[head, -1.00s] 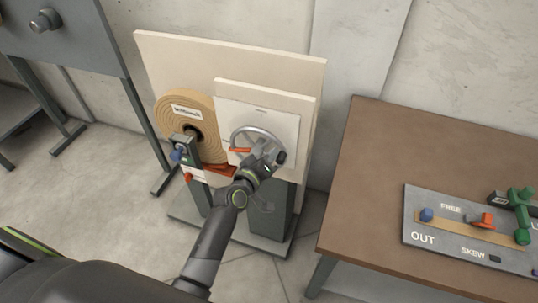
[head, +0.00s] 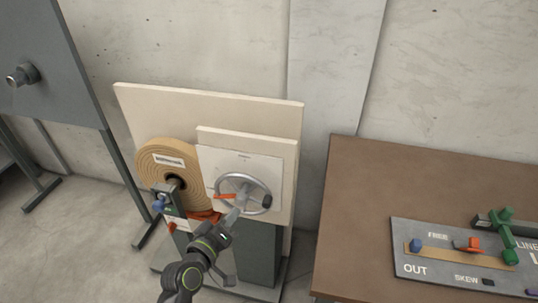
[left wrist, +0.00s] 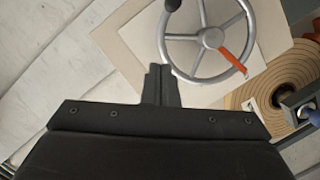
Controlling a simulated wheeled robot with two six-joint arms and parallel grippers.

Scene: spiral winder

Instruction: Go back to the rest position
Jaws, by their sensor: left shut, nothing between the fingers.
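The handwheel (head: 259,182) is a grey spoked wheel with a dark knob and an orange mark, on a pale panel. It also shows in the left wrist view (left wrist: 180,66), up and to the right of my fingers. My left gripper (head: 236,209) overlaps the lower part of the wheel in the head view. In the left wrist view its fingers (left wrist: 157,78) are together with nothing between them. They appear apart from the wheel rim, though the gap in depth is hard to judge. My right gripper is not in view.
A tan spiral roll (head: 158,157) stands left of the wheel, with a dark bracket and blue knob (head: 158,206) before it. A brown table (head: 365,220) at the right bears a grey lever panel (head: 403,257). A dark panel (head: 60,95) stands at far left.

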